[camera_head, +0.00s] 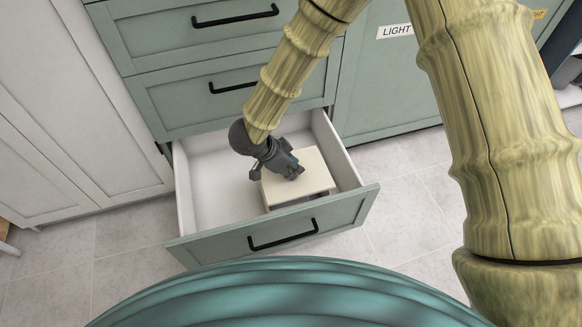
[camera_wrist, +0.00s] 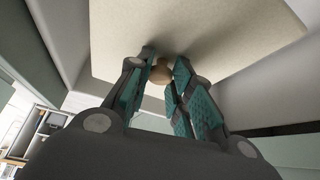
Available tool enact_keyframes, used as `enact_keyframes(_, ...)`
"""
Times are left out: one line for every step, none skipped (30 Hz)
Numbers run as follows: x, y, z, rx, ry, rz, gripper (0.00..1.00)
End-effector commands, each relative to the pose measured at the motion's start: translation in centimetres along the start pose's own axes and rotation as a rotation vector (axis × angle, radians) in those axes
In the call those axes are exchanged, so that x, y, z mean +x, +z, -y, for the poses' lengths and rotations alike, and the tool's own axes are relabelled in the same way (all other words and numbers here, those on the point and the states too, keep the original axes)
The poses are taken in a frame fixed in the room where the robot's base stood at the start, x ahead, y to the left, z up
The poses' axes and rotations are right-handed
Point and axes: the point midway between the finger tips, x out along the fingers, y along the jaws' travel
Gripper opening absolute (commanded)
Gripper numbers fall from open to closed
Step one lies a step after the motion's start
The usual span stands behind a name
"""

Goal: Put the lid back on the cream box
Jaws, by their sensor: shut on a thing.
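The cream lid (camera_head: 310,177) is in the right half of the open drawer in the head view. It looks like a flat cream panel, and in the wrist view its pale face (camera_wrist: 200,35) fills the upper middle. A small round tan knob (camera_wrist: 161,73) stands on it. My gripper (camera_head: 295,172) is over the lid, and in the wrist view its teal-padded fingers (camera_wrist: 160,82) are closed around the knob. The cream box is not clearly seen; a dark gap shows under the lid's front edge, and I cannot tell whether the lid rests on a box.
The open drawer (camera_head: 273,240) has a green front with a black handle and pale side walls. Its left half (camera_head: 215,190) is bare. Closed green drawers (camera_head: 205,70) stand above and behind it. A white cabinet (camera_head: 70,110) is at left.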

Motion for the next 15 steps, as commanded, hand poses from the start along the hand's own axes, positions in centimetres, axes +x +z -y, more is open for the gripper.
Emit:
enact_keyframes(0.6,0.3,0.0,0.0,0.0,0.0,0.0)
enact_keyframes(0.7,0.4,0.0,0.0,0.0,0.0,0.0)
enact_keyframes(0.9,0.5,0.0,0.0,0.0,0.0,0.0)
enact_keyframes(1.0,0.6,0.0,0.0,0.0,0.0,0.0)
enact_keyframes(1.1,0.7,0.0,0.0,0.0,0.0,0.0)
enact_keyframes(1.3,0.8,0.0,0.001,-0.001,0.0,0.0)
enact_keyframes(1.4,0.8,0.0,0.0,0.0,0.0,0.0)
enact_keyframes(1.4,0.8,0.0,0.0,0.001,0.0,0.0)
enact_keyframes(1.6,0.9,0.0,0.0,0.001,0.0,0.0)
enact_keyframes(1.8,1.0,0.0,0.0,0.001,0.0,0.0)
enact_keyframes(2.0,1.1,0.0,0.0,0.001,0.0,0.0)
enact_keyframes(2.2,1.3,0.0,0.001,0.001,0.0,0.0)
enact_keyframes(2.4,1.4,0.0,0.001,0.001,0.0,0.0)
enact_keyframes(2.5,1.5,0.0,0.001,0.001,0.0,0.0)
enact_keyframes(2.7,1.6,0.0,0.001,0.001,0.0,0.0)
